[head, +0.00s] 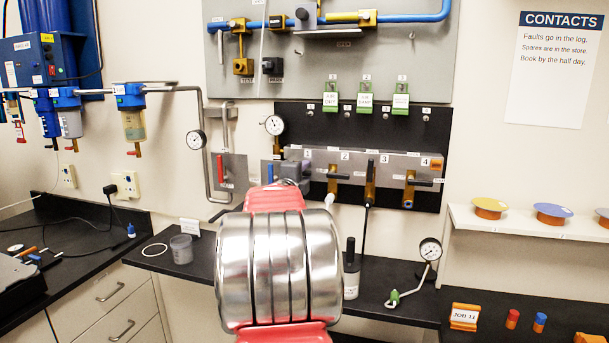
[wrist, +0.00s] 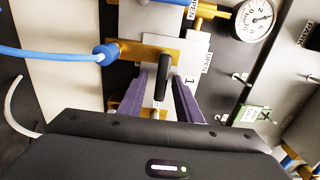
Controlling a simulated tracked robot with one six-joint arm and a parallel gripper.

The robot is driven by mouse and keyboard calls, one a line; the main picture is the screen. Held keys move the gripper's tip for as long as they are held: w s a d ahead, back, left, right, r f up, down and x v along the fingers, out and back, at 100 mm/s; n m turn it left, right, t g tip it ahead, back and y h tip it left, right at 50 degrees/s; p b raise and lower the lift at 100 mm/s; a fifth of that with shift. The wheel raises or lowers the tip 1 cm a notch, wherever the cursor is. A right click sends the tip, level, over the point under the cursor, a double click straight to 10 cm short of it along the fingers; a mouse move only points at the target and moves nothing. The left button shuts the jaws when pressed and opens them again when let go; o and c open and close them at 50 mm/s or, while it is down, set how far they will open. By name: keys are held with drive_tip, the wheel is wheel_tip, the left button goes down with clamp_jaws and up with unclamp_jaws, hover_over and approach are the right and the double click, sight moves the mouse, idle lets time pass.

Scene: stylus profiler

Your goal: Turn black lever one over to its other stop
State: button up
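Black lever one (wrist: 165,82) shows in the wrist view on a brass valve (wrist: 150,47), beside a plate marked 1. Its handle points toward my gripper. My gripper (wrist: 168,84) is open, with one purple finger on each side of the handle. Gaps show beside the handle, and I cannot tell whether either finger touches it. In the head view my gripper (head: 299,169) is at the left end of the valve panel (head: 391,162), mostly behind my own arm. My arm and gripper hide lever one there.
Valves two (head: 334,178), three (head: 370,180) and four (head: 409,184) stand to the right on the same panel. A gauge (wrist: 254,18) and a blue hose (wrist: 45,52) are close to my gripper.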

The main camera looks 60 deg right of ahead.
drive_tip(key=shift+c, duration=0.7)
clamp_jaws()
